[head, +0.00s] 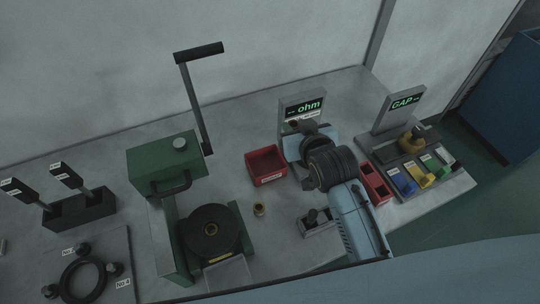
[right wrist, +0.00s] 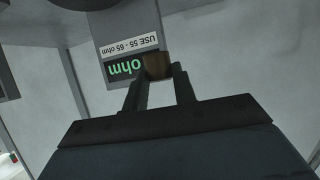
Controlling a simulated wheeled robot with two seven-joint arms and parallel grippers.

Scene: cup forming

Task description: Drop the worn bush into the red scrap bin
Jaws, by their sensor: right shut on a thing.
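My right gripper (head: 300,126) is in front of the ohm meter. In the right wrist view its fingers (right wrist: 160,88) are shut on a small brown bush (right wrist: 156,66); I cannot tell from its surface whether it is the worn one. The bush is held up in front of the meter's screen. A red bin (head: 252,163) with a white label stands on the bench, left of and below the gripper, apart from it. A second small brass-coloured bush (head: 259,210) stands on the bench in front of the bin. My left gripper is out of view.
The ohm meter (head: 302,104) stands behind the gripper. A red two-part tray (head: 375,184) and a GAP gauge (head: 403,103) with coloured bins are to the right. A green press (head: 165,160) with a tall lever stands left.

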